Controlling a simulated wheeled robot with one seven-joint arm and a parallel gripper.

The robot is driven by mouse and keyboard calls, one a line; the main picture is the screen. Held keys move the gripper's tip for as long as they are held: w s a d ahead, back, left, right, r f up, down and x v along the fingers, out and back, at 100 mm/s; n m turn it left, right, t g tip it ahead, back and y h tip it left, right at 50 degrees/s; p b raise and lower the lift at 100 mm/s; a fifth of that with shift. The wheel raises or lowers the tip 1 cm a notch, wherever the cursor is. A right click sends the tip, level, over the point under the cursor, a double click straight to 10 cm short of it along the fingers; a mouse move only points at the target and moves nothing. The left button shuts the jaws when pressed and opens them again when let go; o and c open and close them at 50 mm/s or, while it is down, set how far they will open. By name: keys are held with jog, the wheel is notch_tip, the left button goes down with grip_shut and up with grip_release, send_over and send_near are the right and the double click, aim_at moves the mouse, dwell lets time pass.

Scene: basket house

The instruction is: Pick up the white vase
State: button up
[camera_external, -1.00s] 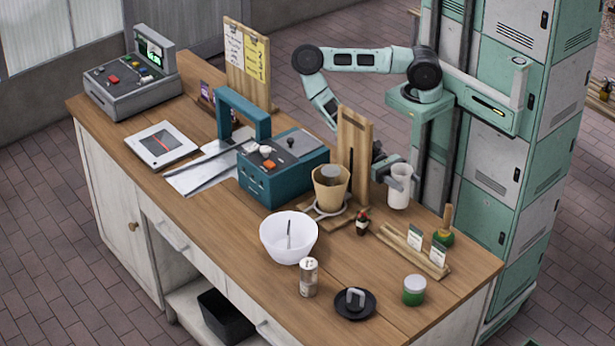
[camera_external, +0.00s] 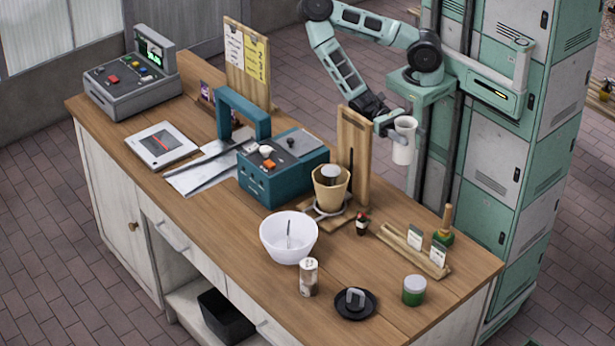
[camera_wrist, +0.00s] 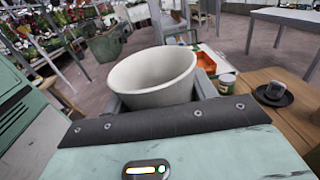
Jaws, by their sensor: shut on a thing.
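The white vase (camera_external: 404,142) is a tall, plain cylinder held in the air above the back edge of the wooden counter. My gripper (camera_external: 394,128) is shut on it, with the fingers around its upper body. The vase looks upright, or nearly so, and clear of the counter. In the wrist view the white vase (camera_wrist: 152,80) shows its open round rim, and my gripper (camera_wrist: 155,98) has a finger on each side of it. The vase's lower part is hidden in the wrist view.
A wooden upright stand (camera_external: 355,150) with a tan pot (camera_external: 331,188) is just left of the vase. A wooden card holder (camera_external: 412,250), a white bowl (camera_external: 288,237), a can (camera_external: 309,277) and a green jar (camera_external: 414,291) stand on the counter. Green lockers (camera_external: 490,150) rise behind.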

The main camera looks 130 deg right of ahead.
notch_tip(320, 180, up, 7)
jog(key=p, duration=0.6)
jog(key=shift+r, duration=0.2)
